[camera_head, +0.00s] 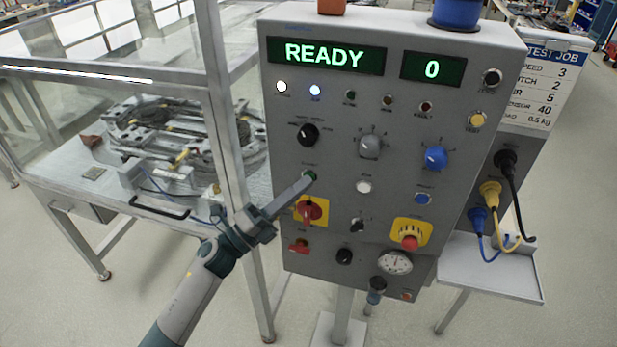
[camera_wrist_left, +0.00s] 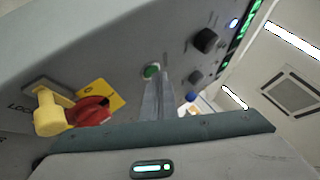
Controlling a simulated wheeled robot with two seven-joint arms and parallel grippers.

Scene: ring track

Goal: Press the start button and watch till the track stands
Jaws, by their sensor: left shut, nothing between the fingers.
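The grey control panel (camera_head: 290,224) stands in front of me. Its left display (camera_head: 324,55) reads READY and its right display (camera_head: 432,68) reads 0. The green start button (camera_head: 311,175) is on the panel's left side; it also shows in the left wrist view (camera_wrist_left: 151,71). My left gripper (camera_head: 306,182) is shut and empty, with its fingertips right at the green button. I cannot tell whether they touch it. The ring track (camera_head: 175,135) lies inside the framed enclosure at the left. My right gripper is not in view.
A red rotary switch (camera_head: 311,210) on a yellow plate sits just below the fingers. A red emergency stop button (camera_head: 409,242) is at the lower right of the panel. A grey shelf (camera_head: 490,272) and hanging cables (camera_head: 511,190) are at the panel's right side. An enclosure post (camera_head: 222,100) stands close at the left.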

